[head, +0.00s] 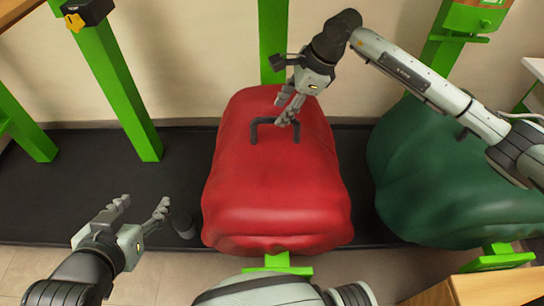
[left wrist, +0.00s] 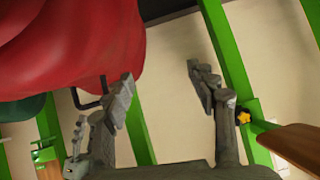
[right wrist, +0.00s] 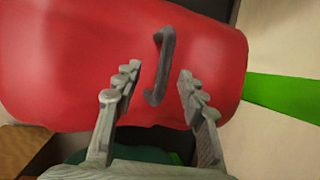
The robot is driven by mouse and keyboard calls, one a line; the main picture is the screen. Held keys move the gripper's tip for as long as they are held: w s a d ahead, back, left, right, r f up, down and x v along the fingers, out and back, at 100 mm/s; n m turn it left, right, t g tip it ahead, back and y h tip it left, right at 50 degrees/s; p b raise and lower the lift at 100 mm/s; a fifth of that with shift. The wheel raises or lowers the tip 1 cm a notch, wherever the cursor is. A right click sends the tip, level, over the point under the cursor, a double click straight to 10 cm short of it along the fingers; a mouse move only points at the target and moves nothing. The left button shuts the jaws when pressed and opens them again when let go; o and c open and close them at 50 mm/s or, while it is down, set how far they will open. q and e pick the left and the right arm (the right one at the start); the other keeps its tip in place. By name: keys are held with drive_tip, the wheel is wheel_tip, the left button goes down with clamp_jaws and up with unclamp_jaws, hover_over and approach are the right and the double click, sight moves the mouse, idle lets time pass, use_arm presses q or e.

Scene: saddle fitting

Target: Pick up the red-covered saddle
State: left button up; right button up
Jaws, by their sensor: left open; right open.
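The red-covered saddle (head: 275,185) sits on a green stand in the middle of the head view. A dark handle (head: 262,128) arches from its top near the far end. My right gripper (head: 287,110) is open above the saddle's far part, close to the handle. In the right wrist view the handle (right wrist: 160,65) shows between and beyond the open fingers (right wrist: 158,85); I cannot tell if they touch it. My left gripper (head: 143,212) is open and empty, left of the saddle and apart from it. The saddle also shows in the left wrist view (left wrist: 100,40).
A green-covered saddle (head: 430,185) stands to the right of the red one. Green posts (head: 120,90) rise at the left and behind. A wooden surface (head: 510,287) is at the lower right. The black mat (head: 100,195) left of the saddle is mostly clear.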

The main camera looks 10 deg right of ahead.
sight(274, 118)
drive_tip(key=x, duration=0.6)
drive_tip(key=shift+w+d+f, duration=0.1)
drive_tip(key=shift+w+f, duration=0.05)
drive_tip(key=shift+w, duration=0.25)
drive_tip(key=shift+c, duration=0.3)
clamp_jaws()
drive_tip(key=shift+w+r, duration=0.15)
drive_tip(key=shift+r, duration=0.15)
